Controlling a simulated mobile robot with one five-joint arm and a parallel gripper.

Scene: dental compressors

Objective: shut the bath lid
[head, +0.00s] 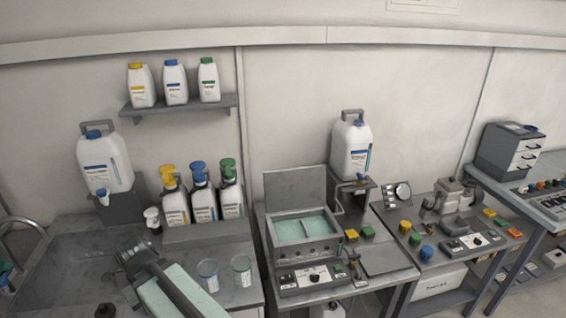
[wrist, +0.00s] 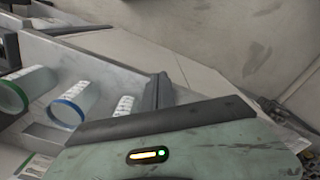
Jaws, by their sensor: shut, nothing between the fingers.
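The bath (head: 303,250) is a grey box on the middle bench with pale green liquid in two compartments. Its grey lid (head: 295,188) stands open and upright at the back edge of the bath. My gripper (wrist: 158,92) shows as a grey, narrow shape beyond my pale green arm housing in the wrist view. It is shut and empty. In the head view my arm is at the lower left, over the left bench, well apart from the lid. Neither bath nor lid can be made out in the wrist view.
Two clear tumblers (head: 225,272) stand between my arm and the bath. Pump bottles (head: 202,200) stand behind them. A white canister (head: 351,148) stands behind the bath to the right.

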